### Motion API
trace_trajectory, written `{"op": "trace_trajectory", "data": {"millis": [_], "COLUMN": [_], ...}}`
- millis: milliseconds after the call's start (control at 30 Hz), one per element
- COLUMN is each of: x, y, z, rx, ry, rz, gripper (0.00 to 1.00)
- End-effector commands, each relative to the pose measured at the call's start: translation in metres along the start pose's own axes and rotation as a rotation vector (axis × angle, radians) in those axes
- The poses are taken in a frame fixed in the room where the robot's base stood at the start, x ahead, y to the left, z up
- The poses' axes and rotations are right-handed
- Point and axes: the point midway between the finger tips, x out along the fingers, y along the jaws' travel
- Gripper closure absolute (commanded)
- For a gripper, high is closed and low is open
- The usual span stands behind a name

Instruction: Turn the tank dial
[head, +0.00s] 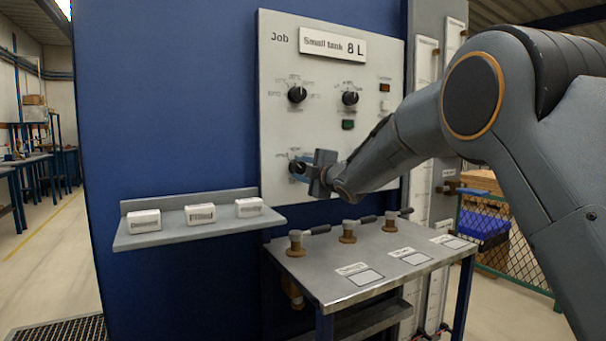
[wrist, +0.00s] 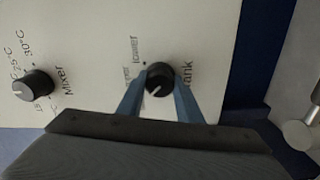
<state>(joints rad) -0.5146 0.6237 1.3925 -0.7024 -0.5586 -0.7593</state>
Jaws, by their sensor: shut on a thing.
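The tank dial (wrist: 160,78) is a round black knob with a white pointer line, labelled "Tank" in the wrist view. In the head view the tank dial (head: 297,168) is the lower left knob on the pale panel, partly covered by my gripper (head: 304,172). My gripper (wrist: 160,98) has its two blue fingers shut on the tank dial, one on each side. The word "lower" is readable beside the knob; another label is partly hidden by a finger.
The mixer dial (wrist: 33,84) is beside it. A shelf (head: 180,234) holds three white blocks. A metal bench (head: 330,283) with three valves stands below the panel.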

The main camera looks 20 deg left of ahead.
Motion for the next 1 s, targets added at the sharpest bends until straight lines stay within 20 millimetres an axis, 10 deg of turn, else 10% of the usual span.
{"op": "trace_trajectory", "data": {"millis": [433,467,533,1000], "x": [0.001,0.001,0.001,-0.014], "y": [0.001,0.001,0.001,0.001], "z": [-0.004,-0.004,-0.003,0.003], "rx": [-0.011,-0.01,-0.01,-0.008], "ry": [0.006,0.006,0.005,-0.002], "rz": [0.002,0.002,0.002,0.001], "gripper": [0.9,0.63,0.51,0.49]}}
